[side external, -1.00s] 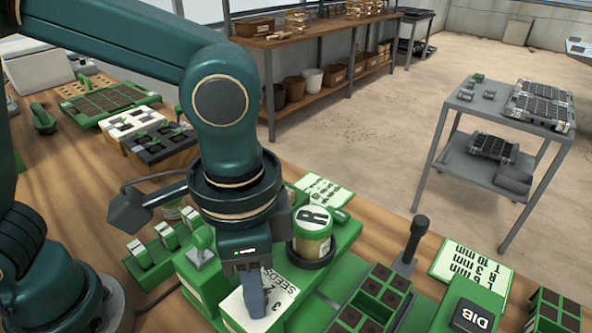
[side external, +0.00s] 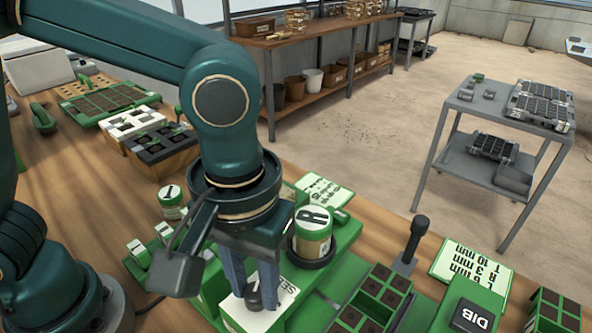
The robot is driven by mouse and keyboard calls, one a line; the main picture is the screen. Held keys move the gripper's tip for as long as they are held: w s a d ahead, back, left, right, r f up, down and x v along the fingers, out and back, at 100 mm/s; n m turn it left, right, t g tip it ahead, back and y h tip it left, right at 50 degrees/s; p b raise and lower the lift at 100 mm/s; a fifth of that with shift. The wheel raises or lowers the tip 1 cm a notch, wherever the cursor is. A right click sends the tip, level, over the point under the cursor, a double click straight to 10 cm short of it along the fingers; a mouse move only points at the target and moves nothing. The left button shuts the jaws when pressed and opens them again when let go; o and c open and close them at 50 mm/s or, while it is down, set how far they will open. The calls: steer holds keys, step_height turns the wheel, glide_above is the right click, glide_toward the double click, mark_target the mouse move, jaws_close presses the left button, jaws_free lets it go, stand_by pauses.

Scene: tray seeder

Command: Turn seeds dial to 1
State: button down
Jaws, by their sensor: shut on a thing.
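The seeds dial is a small dark knob (side external: 254,297) on a white-topped green block marked with part of the word SEEDS (side external: 284,298). My gripper (side external: 252,292) points straight down over it, with one finger on each side of the knob, shut on it. The dial's numbers are hidden by my fingers and wrist, so I cannot tell which number the knob points to.
A jar marked R (side external: 312,238) stands right behind my gripper, and a jar marked I (side external: 172,200) stands to its left. A green cell tray (side external: 376,300), a dark upright handle (side external: 414,238) and a DIB block (side external: 470,318) are on the right.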

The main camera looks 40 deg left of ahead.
mark_target(255, 290)
steer(key=n, duration=0.6)
steer(key=shift+n, duration=0.3)
stand_by(0.4)
steer(key=c, duration=0.6)
jaws_free()
steer(key=shift+r, duration=2.6)
